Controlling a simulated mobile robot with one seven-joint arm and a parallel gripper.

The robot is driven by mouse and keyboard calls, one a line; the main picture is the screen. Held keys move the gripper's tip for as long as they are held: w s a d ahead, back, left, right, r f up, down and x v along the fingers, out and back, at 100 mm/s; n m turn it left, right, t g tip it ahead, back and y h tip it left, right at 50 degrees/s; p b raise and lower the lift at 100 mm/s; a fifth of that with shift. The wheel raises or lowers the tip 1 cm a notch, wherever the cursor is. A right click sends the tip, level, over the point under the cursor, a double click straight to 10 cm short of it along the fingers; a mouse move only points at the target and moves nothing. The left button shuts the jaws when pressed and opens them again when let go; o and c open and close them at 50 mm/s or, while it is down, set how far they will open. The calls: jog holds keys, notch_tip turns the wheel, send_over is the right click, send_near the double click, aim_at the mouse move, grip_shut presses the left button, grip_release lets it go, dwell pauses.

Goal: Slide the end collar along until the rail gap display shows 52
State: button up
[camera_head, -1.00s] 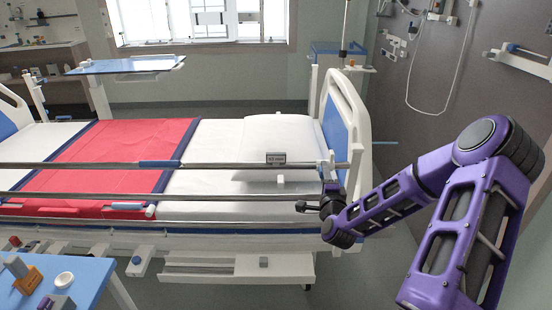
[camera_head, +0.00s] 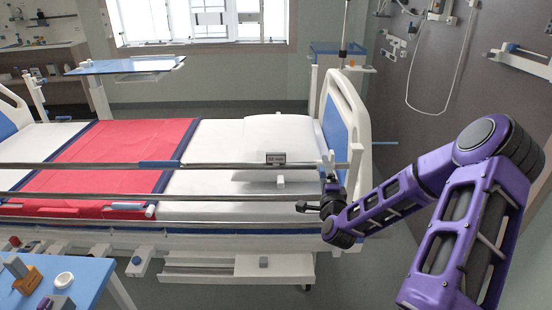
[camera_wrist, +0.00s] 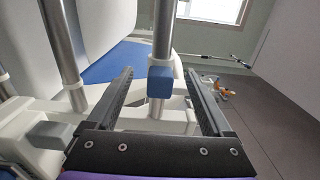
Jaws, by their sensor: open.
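The small grey rail gap display (camera_head: 276,158) sits on the upper bed rail (camera_head: 220,164) near the head end; its digits are too small to read surely. My gripper (camera_head: 302,207) is at the right end of the rails, close to the headboard. In the wrist view my gripper (camera_wrist: 160,104) is open, with one dark finger on each side of a blue block (camera_wrist: 160,82) on a metal rail. This block looks like the end collar. Gaps show between it and both fingers, and I cannot tell its depth between them.
The white and blue headboard (camera_head: 346,120) stands just behind my gripper. A white pillow (camera_head: 270,135) lies beyond the rails. A blue-topped table (camera_head: 90,285) with small items is at the front left. Floor at the lower right is clear around my arm.

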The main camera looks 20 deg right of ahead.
jog(key=v, duration=0.8)
dwell(0.4)
